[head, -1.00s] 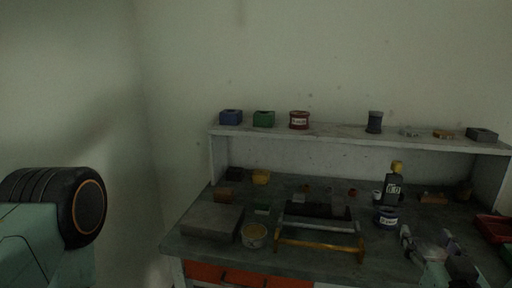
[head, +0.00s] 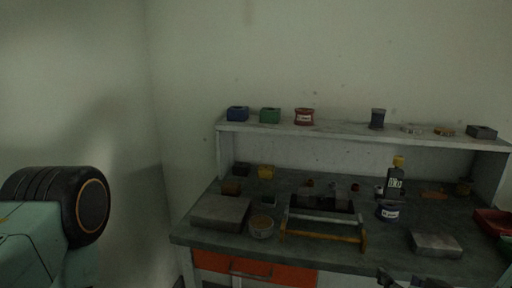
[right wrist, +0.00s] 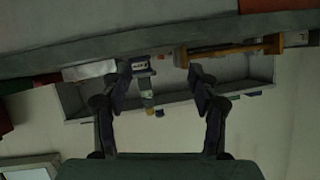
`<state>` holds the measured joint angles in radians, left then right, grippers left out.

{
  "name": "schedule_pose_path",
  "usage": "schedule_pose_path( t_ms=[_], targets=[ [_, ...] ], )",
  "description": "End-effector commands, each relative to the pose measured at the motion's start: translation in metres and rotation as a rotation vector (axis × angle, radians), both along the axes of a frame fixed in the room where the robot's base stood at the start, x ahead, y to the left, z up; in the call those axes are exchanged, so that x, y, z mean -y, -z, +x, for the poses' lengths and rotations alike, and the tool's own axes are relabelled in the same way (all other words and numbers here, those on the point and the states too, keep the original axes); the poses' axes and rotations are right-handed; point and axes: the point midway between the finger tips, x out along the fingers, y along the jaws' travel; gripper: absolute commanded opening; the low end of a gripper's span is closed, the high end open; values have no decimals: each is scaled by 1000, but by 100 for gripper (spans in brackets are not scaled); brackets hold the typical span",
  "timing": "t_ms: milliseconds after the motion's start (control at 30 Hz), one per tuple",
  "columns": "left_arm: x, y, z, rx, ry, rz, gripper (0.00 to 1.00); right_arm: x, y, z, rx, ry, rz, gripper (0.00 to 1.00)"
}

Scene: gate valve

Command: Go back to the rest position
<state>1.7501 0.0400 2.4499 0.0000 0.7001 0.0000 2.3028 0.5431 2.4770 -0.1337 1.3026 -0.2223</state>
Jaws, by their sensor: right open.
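My right gripper (head: 418,281) shows only at the bottom edge of the head view, low at the bench's front right. In the right wrist view its two dark fingers (right wrist: 159,82) stand wide apart with nothing between them. That view is upside down, with the bench and shelf beyond the fingers. My left gripper is out of view; only a part of my left arm shows at the left edge of the head view. No gate valve can be made out.
A grey workbench (head: 343,257) with orange drawers carries a grey block (head: 436,244), a dark bottle with yellow cap (head: 396,181), a blue tin (head: 388,212) and a toolbox-like frame (head: 322,234). A raised shelf (head: 345,131) holds several small items. The left wall is bare.

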Motion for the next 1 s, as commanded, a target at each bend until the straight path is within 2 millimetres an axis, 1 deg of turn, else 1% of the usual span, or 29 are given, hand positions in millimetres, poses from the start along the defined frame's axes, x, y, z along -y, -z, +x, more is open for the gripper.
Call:
schedule_pose_path(
  t_ms=[33, 67, 100, 167, 200, 267, 300, 367, 400, 500, 600, 700, 800, 1000],
  targets=[
    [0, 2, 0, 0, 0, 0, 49, -9, 24, -10, -86, -22, 20, 61],
    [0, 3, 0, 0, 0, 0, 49, -14, 40, -19, -149, -35, 33, 61],
    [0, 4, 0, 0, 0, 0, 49, -21, 61, -31, -230, -50, 49, 61],
    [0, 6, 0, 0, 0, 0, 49, -30, 92, -54, -358, -69, 68, 61],
    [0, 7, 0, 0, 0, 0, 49, -36, 112, -71, -445, -80, 76, 61],
    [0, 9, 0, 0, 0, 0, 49, -44, 140, -99, -572, -94, 82, 61],
    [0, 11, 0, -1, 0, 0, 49, -48, 157, -119, -656, -102, 81, 61],
    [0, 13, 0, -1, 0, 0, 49, -53, 181, -151, -777, -116, 75, 61],
    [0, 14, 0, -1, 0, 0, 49, -56, 195, -172, -852, -127, 64, 61],
    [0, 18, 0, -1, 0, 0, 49, -61, 223, -221, -1006, -163, 25, 61],
    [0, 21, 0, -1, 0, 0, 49, -64, 240, -253, -1086, -206, -16, 61],
    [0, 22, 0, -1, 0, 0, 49, -65, 248, -272, -1128, -229, -32, 61],
    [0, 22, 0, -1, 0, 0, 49, -66, 251, -279, -1143, -232, -32, 61],
    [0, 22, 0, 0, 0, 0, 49, -65, 250, -279, -1142, -232, -32, 61]
  ],
)
